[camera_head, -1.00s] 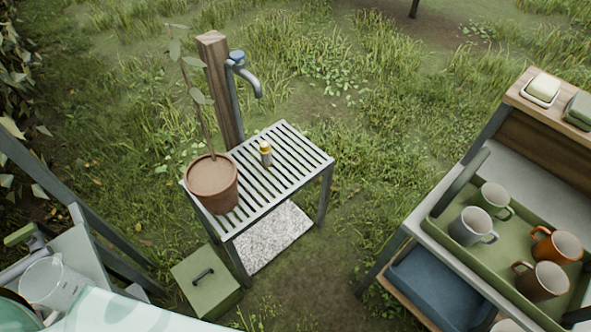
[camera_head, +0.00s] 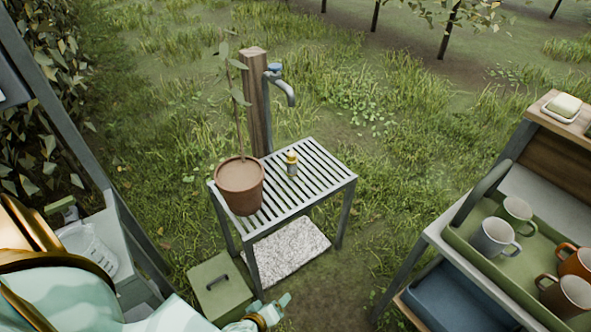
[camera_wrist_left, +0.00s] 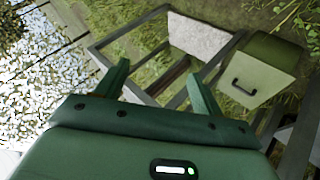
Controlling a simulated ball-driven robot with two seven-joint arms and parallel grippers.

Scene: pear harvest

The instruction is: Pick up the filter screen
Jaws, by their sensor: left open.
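No thing that I can surely call the filter screen shows. My right gripper is not in view.
A potted plant (camera_head: 240,188) stands on the table, with a tap on a wooden post (camera_head: 257,100) behind. A green lidded box (camera_head: 219,290) and pale speckled mat (camera_head: 290,251) are low down. A shelf with a green tray of mugs (camera_head: 469,243) stands at right. Grass lies between.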

